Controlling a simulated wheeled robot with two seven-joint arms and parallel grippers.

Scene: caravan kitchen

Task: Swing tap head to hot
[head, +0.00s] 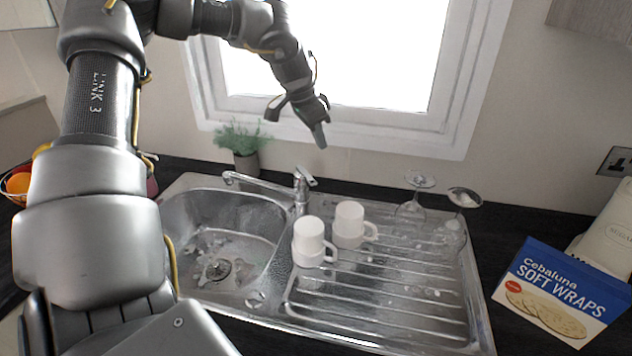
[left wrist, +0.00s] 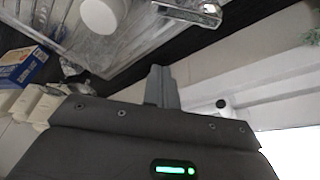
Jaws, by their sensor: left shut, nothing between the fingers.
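The chrome tap (head: 300,196) stands at the back of the sink, between basin and drainboard. Its spout (head: 255,184) reaches left over the basin. The tap head (head: 306,177) is a small lever on top of the body, angled up to the right. In the left wrist view a chrome part of the tap (left wrist: 188,10) shows at the top edge, with a small coloured mark. My left gripper (head: 320,138) is shut and empty, above and slightly right of the tap head, apart from it. Its fingers also show in the left wrist view (left wrist: 161,82). My right gripper is out of view.
Upturned glasses (head: 411,208) are on the drainboard (head: 380,312). A potted plant (head: 240,145) stands behind the basin. A wraps box (head: 560,295) is at right. The window sill (head: 350,138) is behind my gripper.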

